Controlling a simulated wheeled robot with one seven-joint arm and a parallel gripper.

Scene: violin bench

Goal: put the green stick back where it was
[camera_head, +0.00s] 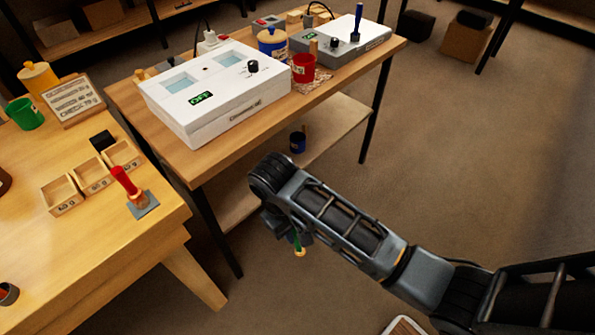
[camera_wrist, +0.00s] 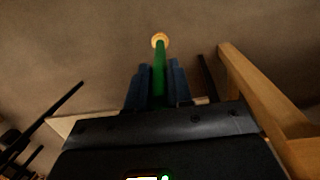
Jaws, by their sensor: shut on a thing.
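The green stick (camera_wrist: 159,72) is held between the two fingers of my gripper (camera_wrist: 158,85) in the wrist view. Its pale round end points away from the gripper, over the floor. In the head view the green stick (camera_head: 297,241) shows as a short piece below my wrist, with the pale end down. My gripper (camera_head: 294,236) is mostly hidden behind my arm there. It hangs in front of the bench, apart from both tables. A blue stick (camera_head: 356,22) stands upright on the grey device.
A white device (camera_head: 215,92) and a grey device (camera_head: 345,36) stand on the bench (camera_head: 330,78). A red cup (camera_head: 303,68) is between them. A lower shelf (camera_head: 335,120) holds a dark blue cup (camera_head: 297,142). The left table (camera_head: 100,250) holds small wooden boxes and a green cup (camera_head: 25,114).

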